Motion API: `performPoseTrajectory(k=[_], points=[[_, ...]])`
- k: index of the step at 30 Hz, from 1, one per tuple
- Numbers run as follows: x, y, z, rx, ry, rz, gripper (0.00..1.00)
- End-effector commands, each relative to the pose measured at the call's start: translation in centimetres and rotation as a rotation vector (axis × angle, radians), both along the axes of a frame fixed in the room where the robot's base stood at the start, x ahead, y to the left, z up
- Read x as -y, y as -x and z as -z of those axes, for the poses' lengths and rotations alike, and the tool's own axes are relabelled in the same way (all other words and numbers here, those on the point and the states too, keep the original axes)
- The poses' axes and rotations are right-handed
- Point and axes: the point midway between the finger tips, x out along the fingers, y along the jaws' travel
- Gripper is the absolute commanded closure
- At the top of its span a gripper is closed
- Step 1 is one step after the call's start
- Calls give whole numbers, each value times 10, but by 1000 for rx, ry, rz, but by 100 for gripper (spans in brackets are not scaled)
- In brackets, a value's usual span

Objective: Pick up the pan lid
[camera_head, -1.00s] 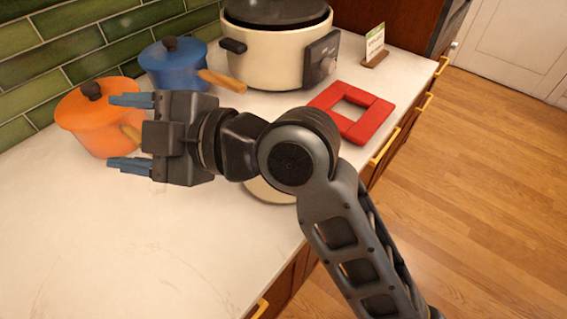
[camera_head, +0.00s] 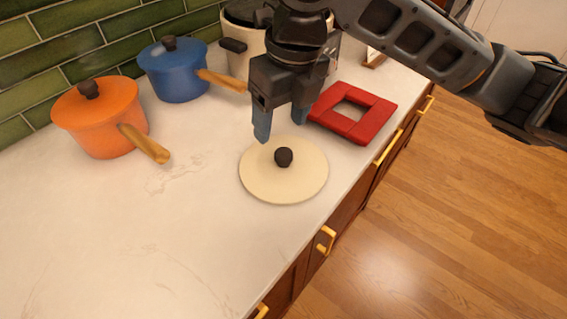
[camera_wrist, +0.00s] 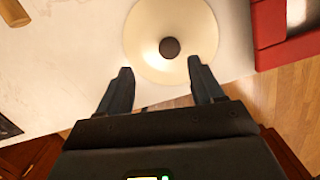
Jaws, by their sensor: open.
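The pan lid (camera_head: 262,185) is a round cream disc with a dark round knob (camera_head: 284,157). It lies flat on the white counter near its front edge. My gripper (camera_head: 281,130) points down above the lid's far side, with its blue-grey fingers apart and nothing between them. In the wrist view, the lid (camera_wrist: 150,30) and its knob (camera_wrist: 169,47) appear just beyond the fingertips of my gripper (camera_wrist: 160,70), with the knob roughly centred between them. The knob is not touched by the fingers.
A red square frame (camera_head: 378,118) lies right of the lid. An orange pot (camera_head: 92,122) and a blue pot (camera_head: 175,75) with wooden handles stand by the green tiles. A cream cooker (camera_head: 243,62) is behind my gripper. The counter's left part is clear.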

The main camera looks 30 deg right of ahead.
Motion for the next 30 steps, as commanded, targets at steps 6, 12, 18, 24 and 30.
performPoseTrajectory(k=[6, 12, 18, 24, 30], points=[[14, 2, 12, -23, 50, -21, 33], [12, -1, 31, -22, 47, -21, 33], [10, -4, 58, -23, 45, -19, 33], [9, -6, 77, -20, 46, -20, 33], [9, -6, 78, -19, 46, -21, 33]])
